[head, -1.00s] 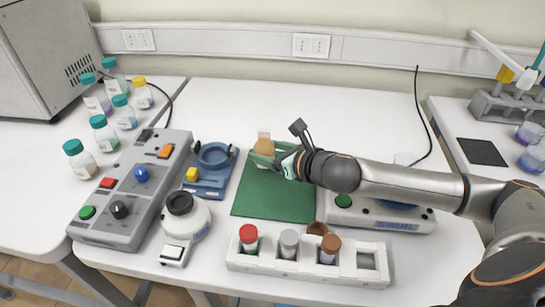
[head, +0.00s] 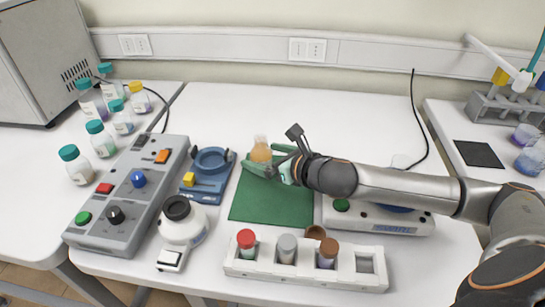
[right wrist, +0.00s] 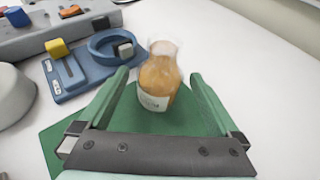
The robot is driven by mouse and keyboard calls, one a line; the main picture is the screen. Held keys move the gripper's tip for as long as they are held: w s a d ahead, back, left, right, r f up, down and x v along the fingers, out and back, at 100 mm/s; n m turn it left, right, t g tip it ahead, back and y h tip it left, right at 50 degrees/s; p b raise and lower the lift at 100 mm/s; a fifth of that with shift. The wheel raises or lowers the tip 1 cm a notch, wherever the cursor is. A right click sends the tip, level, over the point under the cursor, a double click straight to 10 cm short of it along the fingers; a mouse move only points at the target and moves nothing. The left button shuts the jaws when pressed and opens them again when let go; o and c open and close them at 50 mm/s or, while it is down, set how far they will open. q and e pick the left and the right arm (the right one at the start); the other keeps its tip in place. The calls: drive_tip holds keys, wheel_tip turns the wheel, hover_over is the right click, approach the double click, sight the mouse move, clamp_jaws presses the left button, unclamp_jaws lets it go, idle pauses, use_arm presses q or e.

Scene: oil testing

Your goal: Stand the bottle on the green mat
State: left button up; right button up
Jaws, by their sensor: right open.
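The bottle (head: 261,150) is clear with amber liquid and a pale label. It stands upright at the far part of the green mat (head: 270,205). In the right wrist view the bottle (right wrist: 158,78) is between and just beyond the fingertips of my right gripper (right wrist: 160,82), with the mat (right wrist: 150,122) under its near side; whether its far edge overhangs I cannot tell. My right gripper (head: 262,163) is open, its fingers spread on either side of the bottle with gaps visible. My left gripper is not in view.
A blue stand (head: 209,172) and a grey control box (head: 130,195) lie left of the mat. A white rack (head: 305,268) with capped vials is in front. A white device (head: 380,217) is to the right. The table behind is clear.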

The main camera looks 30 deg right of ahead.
drive_tip(key=b+v, duration=0.1)
drive_tip(key=v, duration=0.7)
drive_tip(key=shift+s+d+r, duration=0.15)
drive_tip(key=shift+s, duration=0.2)
drive_tip(key=shift+s+d+r+p, duration=0.2)
drive_tip(key=shift+s+r+p, duration=0.45)
drive_tip(key=shift+p, duration=0.35)
drive_tip(key=shift+s+r+p, duration=0.1)
drive_tip(key=shift+s+p, duration=0.4)
drive_tip(key=shift+s, duration=0.3)
drive_tip(key=shift+d, duration=0.1)
